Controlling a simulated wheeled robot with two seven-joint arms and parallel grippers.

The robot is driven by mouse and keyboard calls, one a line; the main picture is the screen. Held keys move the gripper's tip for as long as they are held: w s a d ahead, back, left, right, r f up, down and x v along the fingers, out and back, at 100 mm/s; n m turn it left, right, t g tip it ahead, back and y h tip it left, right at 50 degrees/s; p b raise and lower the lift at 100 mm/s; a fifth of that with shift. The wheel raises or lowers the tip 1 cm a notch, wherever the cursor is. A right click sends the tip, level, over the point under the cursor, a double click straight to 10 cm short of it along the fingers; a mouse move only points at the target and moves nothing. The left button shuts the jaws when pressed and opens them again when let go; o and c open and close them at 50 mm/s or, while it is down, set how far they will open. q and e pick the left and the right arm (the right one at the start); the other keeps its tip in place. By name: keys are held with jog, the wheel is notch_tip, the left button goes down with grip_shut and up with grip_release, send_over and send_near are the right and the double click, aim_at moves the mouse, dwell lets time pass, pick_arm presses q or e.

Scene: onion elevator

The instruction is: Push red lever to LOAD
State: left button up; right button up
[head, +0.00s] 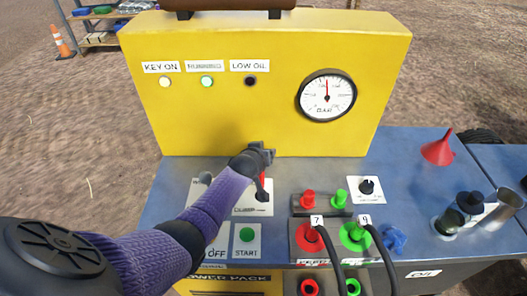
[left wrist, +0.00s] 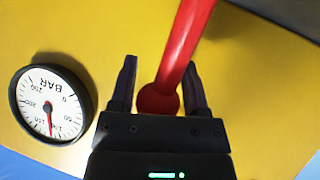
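The red lever (head: 262,188) stands on the blue control deck, mostly hidden behind my left gripper in the head view. My left gripper (head: 264,156) is over the lever's upper part. In the left wrist view, the red lever (left wrist: 181,50) runs between the two fingers of my left gripper (left wrist: 161,72), with its round red knob near the palm. The fingers are spread on either side of it, with a small gap visible at least on the left. The label plate (head: 258,210) under the lever is partly covered, and I cannot read LOAD on it. My right gripper is not in view.
A yellow panel (head: 270,105) with a pressure gauge (head: 326,96) and lamps rises behind the lever. Red and green couplings with black hoses, a green START button (head: 247,235) and a red funnel (head: 438,149) stand on the deck. My left forearm covers the deck's left part.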

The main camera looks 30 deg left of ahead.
pick_arm(q)
jog(key=shift+o, duration=1.2)
jog(key=shift+r, duration=0.1)
jog(key=shift+s+r+p, duration=0.2)
jog(key=shift+r+p, duration=0.05)
jog(key=shift+p, duration=0.15)
jog(key=p+v, duration=0.5)
jog(key=v, duration=0.4)
jog(key=shift+s, duration=0.15)
